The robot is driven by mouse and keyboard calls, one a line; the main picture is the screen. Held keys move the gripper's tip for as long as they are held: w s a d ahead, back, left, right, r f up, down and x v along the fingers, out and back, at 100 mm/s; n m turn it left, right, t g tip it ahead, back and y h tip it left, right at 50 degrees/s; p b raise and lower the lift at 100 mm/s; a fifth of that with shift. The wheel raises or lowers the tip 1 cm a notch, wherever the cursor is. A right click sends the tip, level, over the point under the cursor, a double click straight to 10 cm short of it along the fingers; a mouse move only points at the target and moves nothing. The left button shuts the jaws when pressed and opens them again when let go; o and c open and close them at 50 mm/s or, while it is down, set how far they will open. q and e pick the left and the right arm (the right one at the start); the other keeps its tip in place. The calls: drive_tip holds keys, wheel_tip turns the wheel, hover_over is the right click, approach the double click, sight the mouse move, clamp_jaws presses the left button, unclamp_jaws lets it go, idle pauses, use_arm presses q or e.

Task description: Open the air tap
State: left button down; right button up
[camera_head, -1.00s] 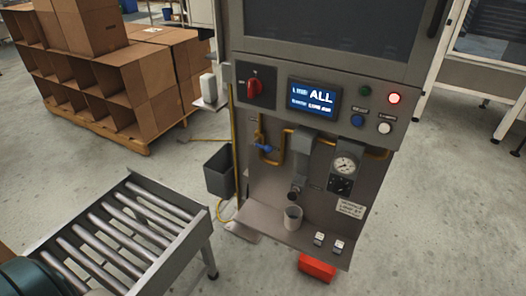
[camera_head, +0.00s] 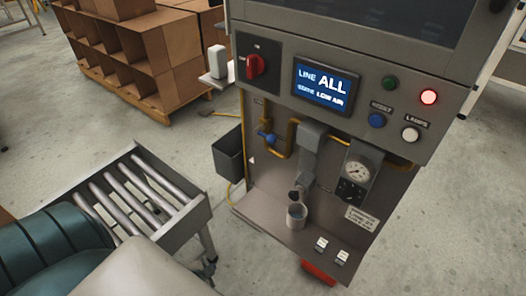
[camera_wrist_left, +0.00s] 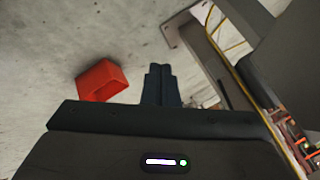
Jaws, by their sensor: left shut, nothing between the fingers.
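The air tap (camera_head: 266,138) is a small blue handle on the yellow pipe, on the lower left of the grey machine's front panel. Its handle lies roughly level, on an upright run of pipe. Nothing touches it. My left gripper (camera_wrist_left: 160,75) is shut and empty in the left wrist view, its two dark fingers together over the floor. In the head view my left arm comes in at the lower left, and the gripper is mostly hidden, low and well short of the tap. The tap does not show clearly in the wrist view. My right gripper is not in view.
A red lamp (camera_head: 429,97) is lit. A red knob (camera_head: 255,66), gauge (camera_head: 358,168) and cup (camera_head: 296,214) are nearby. A roller conveyor (camera_head: 184,232) stands left. A red bin (camera_wrist_left: 103,80) is on the floor.

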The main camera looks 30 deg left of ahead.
use_arm(q)
drive_tip(key=w+a+r+m+t+h+b, duration=0.1)
drive_tip(key=w+a+r+m+t+b, duration=0.1)
drive_tip(key=w+r+m+t, duration=0.45)
drive_tip(key=w+a+r+m+t+h+b, duration=0.1)
drive_tip(key=w+a+r+m+t+b, duration=0.15)
drive_tip(key=w+r, duration=0.65)
drive_tip(key=d+r+m+t+h+b, duration=0.2)
drive_tip(key=r+m+h, duration=0.2)
drive_tip(key=r+m, duration=0.3)
drive_tip(key=s+d+r+m+t+h+b, duration=0.1)
drive_tip(key=r+m+h, duration=0.4)
drive_tip(key=r, duration=1)
drive_tip(key=shift+d+r+m+t+b, duration=0.35)
drive_tip(key=shift+d+m+t+b, duration=0.35)
drive_tip(key=shift+d+m, duration=0.35)
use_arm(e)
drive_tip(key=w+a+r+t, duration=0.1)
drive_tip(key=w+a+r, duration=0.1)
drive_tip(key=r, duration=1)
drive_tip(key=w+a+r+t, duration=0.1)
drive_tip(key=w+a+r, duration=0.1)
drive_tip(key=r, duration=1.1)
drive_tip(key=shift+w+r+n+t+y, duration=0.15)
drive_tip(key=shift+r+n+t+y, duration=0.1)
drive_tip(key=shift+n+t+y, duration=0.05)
